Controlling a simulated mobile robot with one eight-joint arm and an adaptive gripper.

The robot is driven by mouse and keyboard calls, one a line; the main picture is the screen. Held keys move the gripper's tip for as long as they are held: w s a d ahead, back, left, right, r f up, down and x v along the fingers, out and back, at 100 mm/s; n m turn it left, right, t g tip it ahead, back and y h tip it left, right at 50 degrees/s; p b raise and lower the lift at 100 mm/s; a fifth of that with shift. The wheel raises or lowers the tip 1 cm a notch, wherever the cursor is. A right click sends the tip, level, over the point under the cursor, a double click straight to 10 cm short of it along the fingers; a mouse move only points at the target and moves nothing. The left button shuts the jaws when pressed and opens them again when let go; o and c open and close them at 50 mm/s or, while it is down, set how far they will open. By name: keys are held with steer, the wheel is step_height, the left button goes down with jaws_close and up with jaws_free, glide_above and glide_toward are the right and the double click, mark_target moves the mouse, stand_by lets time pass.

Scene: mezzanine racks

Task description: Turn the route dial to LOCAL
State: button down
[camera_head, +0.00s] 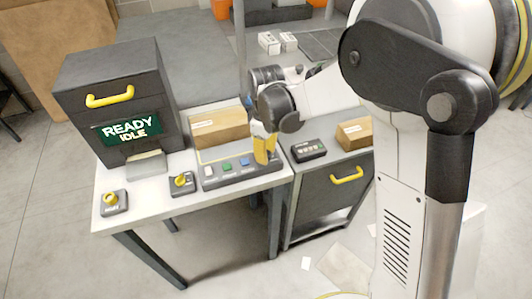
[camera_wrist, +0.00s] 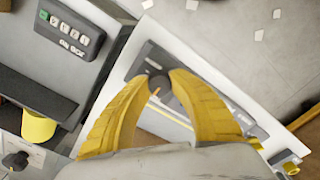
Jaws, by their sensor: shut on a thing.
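The dial (camera_wrist: 159,84) is a small dark round knob with a thin yellow mark pointing down and left in the wrist view. It sits near the end of a grey control panel (camera_head: 240,176), which has several coloured buttons and lies along the front of the white table. My gripper (camera_head: 263,158) reaches down onto the panel's right end and hides the dial in the head view. In the wrist view, the yellow fingers of my gripper (camera_wrist: 163,76) are closed around the knob from both sides. No dial lettering is readable, so its setting cannot be told.
A dark machine (camera_head: 113,93) with a "READY IDLE" screen stands left. Two small boxes with yellow knobs (camera_head: 113,202) (camera_head: 182,184) sit left of the panel. A carton (camera_head: 218,128) lies behind it. A dark keypad (camera_head: 309,150) and a carton (camera_head: 355,132) are on the right cabinet.

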steer(key=c, duration=1.1)
jaws_free()
steer(key=shift+r, duration=0.1)
step_height(320, 180, up, 12)
steer(key=shift+f, duration=0.1)
steer(key=s+d+r+m+t, duration=0.1)
steer(key=s+d+m+t, duration=0.1)
steer(key=s+d+m, duration=0.2)
steer(key=s+d+r+m+t, duration=0.1)
steer(key=s+d+m+t, duration=0.1)
steer(key=s+d+m, duration=0.2)
steer(key=s+d+r+m+t, duration=0.2)
steer(key=s+d+m+t, duration=0.1)
steer(key=s+d, duration=0.4)
steer(key=shift+s+d+m, duration=0.15)
steer(key=shift+s+m, duration=0.2)
steer(key=shift+s, duration=0.35)
steer(key=shift+s+d+m, duration=0.1)
steer(key=shift+s+m, duration=0.25)
steer(key=shift+s, duration=0.35)
